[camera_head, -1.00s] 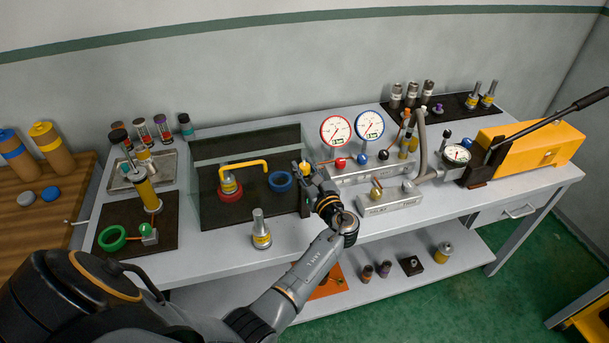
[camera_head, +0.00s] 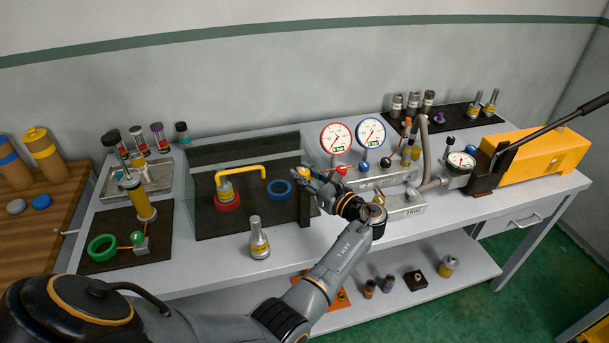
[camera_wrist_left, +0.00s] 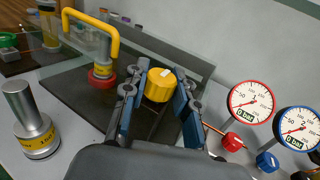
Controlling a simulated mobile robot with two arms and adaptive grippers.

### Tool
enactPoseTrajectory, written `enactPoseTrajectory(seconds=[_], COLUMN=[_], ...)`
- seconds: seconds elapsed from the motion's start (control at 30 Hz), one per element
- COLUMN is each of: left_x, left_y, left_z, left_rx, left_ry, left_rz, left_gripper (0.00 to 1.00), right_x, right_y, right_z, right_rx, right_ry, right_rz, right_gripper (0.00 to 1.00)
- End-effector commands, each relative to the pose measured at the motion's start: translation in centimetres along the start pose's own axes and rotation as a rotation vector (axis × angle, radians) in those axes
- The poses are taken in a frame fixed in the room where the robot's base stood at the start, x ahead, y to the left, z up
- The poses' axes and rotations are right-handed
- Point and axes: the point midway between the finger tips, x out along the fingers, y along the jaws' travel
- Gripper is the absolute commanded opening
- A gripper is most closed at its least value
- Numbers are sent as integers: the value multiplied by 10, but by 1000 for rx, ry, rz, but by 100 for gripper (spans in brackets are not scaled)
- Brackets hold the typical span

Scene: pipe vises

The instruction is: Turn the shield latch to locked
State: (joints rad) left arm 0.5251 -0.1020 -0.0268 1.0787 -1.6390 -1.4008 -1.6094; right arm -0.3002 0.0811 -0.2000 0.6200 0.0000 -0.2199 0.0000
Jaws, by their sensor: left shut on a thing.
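The shield latch is a yellow knob (camera_wrist_left: 159,84) with a pale mark on its top. It also shows in the head view (camera_head: 305,171), on the dark post at the right side of the clear shield. My left gripper (camera_head: 314,178) is shut on the knob. In the left wrist view the knob sits between the two fingers (camera_wrist_left: 157,98). The shield has a yellow bar handle (camera_head: 240,171) and stands over a dark mat with a red ring (camera_head: 227,202) and a blue ring (camera_head: 279,188). My right gripper is not in view.
A red-rimmed gauge (camera_head: 335,138) and a blue-rimmed gauge (camera_head: 371,132) stand close to the right of the gripper. A metal fitting (camera_head: 258,240) stands in front of the shield. An orange pump (camera_head: 535,158) is at the far right.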

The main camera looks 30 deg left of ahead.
Motion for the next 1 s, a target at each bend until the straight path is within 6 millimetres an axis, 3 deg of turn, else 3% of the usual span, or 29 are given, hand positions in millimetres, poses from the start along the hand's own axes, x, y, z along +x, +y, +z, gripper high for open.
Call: enactPoseTrajectory(seconds=[0.1,0.13,0.23,0.6,1.0], left_x=[1,1,1,-4,-64], left_y=[-1,-1,0,0,-1], left_z=[2,2,2,0,0], left_rx=[-2,-2,-2,-1,-1], left_ry=[-3,-3,-3,0,0], left_rz=[-1,-1,-1,-2,-2], left_gripper=[0,32,52,52,52], right_x=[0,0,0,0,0], right_y=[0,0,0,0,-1], right_z=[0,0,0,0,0], right_rx=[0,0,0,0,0], right_ry=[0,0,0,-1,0], right_rz=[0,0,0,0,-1], right_gripper=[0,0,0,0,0])
